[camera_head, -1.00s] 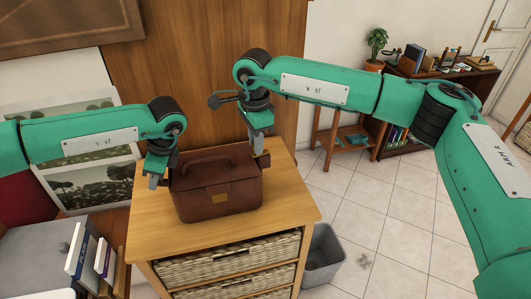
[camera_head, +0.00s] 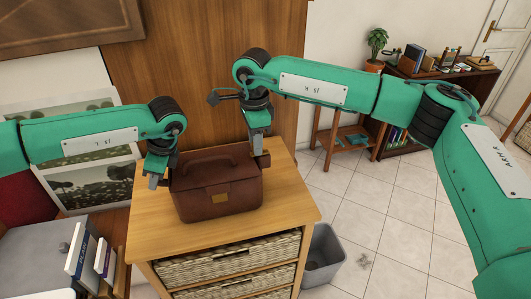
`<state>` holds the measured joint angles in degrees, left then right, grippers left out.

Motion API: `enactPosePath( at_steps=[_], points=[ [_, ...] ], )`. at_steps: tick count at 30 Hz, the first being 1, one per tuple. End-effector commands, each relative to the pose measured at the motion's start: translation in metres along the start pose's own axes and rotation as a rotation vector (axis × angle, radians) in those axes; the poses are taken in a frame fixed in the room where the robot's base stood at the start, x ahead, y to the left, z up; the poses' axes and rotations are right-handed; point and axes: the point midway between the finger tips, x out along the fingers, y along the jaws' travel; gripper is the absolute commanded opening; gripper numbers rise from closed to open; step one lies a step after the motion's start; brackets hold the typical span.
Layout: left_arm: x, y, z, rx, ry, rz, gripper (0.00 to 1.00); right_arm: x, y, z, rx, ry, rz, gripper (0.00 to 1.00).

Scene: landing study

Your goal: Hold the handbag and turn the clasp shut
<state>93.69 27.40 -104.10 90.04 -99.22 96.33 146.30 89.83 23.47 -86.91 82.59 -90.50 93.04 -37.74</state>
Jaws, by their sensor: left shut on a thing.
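The brown leather handbag (camera_head: 217,188) stands upright on the wooden cabinet top (camera_head: 280,207), its handle lying across the top. The brass-coloured clasp (camera_head: 220,197) is on its front face; its turn position is too small to tell. My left gripper (camera_head: 155,178) is at the bag's left end, shut on the bag's side. My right gripper (camera_head: 260,160) is at the bag's upper right corner, in front of the wooden panel. Its fingertips are small and partly hidden, so I cannot tell if they are open or touching the bag.
Woven basket drawers (camera_head: 225,260) are under the cabinet top. A grey bin (camera_head: 323,255) stands on the floor to the right. Books (camera_head: 85,250) and framed pictures (camera_head: 95,165) are at the left. The cabinet top is clear in front of the bag.

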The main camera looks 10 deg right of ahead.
Motion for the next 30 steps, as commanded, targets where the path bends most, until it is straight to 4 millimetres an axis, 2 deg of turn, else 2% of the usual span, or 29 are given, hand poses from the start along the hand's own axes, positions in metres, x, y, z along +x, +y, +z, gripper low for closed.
enactPosePath(
  at_steps=[10, 14, 17, 24, 30],
  points=[
    [0.0, 0.0, 0.0, 0.001, 0.0, 0.0, 0.0, -0.001, 0.0, 0.0, -0.001, 0.001, 0.0, 0.46],
    [0.0, 0.0, 0.0, 0.001, 0.0, 0.0, 0.0, -0.011, -0.001, 0.0, -0.001, 0.001, -0.003, 0.46],
    [0.0, 0.0, 0.0, 0.001, 0.0, 0.0, 0.0, -0.028, -0.001, 0.0, -0.001, 0.0, -0.003, 0.46],
    [0.0, 0.0, 0.0, 0.001, 0.0, 0.0, 0.0, -0.08, -0.001, 0.001, -0.001, 0.0, -0.003, 0.46],
    [0.0, 0.0, 0.0, 0.001, 0.0, 0.0, 0.0, -0.11, -0.001, 0.001, 0.0, 0.0, -0.001, 0.46]
  ],
)
